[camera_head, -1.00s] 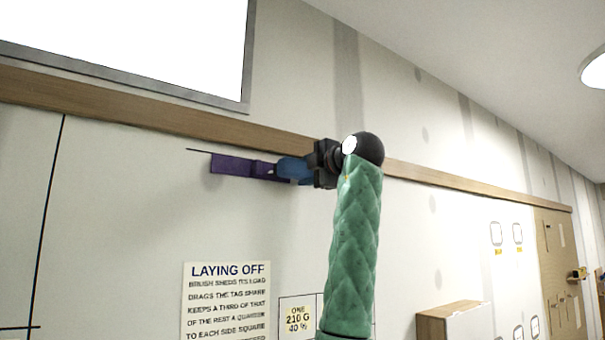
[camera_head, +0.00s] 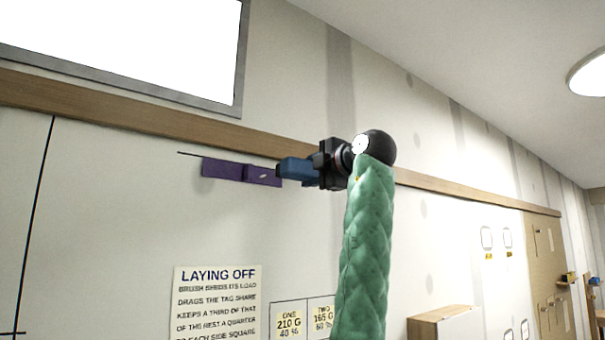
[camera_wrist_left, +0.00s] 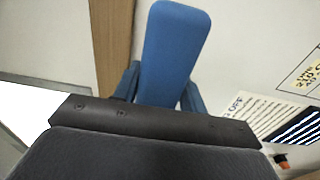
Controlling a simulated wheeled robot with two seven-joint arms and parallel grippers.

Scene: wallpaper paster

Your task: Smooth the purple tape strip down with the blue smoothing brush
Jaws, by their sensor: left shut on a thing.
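The purple tape strip (camera_head: 225,170) is on the white wall, just below the wooden rail. Its left part looks flat, and its right part (camera_head: 262,176) looks offset from it. My left gripper (camera_head: 318,168) is shut on the blue smoothing brush (camera_head: 296,170), which points left. The brush's dark tip is at the right end of the strip; whether it touches cannot be told. In the left wrist view the brush (camera_wrist_left: 172,52) extends away between the blue fingers and hides the strip. My right gripper is not in view.
The wooden rail (camera_head: 140,114) runs along the wall above the strip. A "LAYING OFF" sign (camera_head: 217,303) and small numbered cards (camera_head: 290,322) are below. A box (camera_head: 445,325) stands at lower right. The wall between strip and sign is bare.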

